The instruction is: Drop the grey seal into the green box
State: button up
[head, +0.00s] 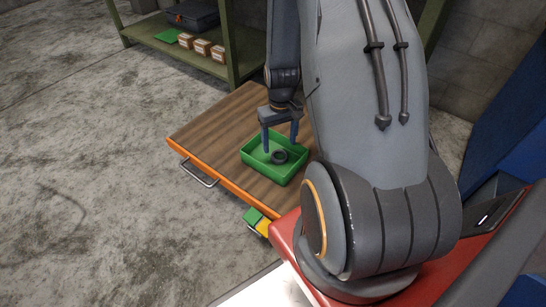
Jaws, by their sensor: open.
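The grey seal (280,157), a small dark ring, shows inside the green box (268,176) and appears to lie on its floor. The green box is an open tray on the wooden table top. My gripper (281,149) points down over the box from its far side, its two fingers spread apart. The fingertips reach down at the box, close above or beside the ring. I cannot tell from this one view whether a finger touches the ring. Nothing shows held between the fingers.
The wooden table (215,134) has an orange edge and a metal handle (199,174); its left part is clear. Green and yellow blocks (257,221) are by its near corner. A green shelf (182,51) with small boxes and a dark case stands behind. Open concrete floor lies left.

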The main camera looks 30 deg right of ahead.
jog(key=shift+r, duration=0.15)
notch_tip(320, 180, up, 8)
jog(key=p, duration=0.3)
jog(key=shift+f+p, duration=0.25)
jog(key=shift+p, duration=0.1)
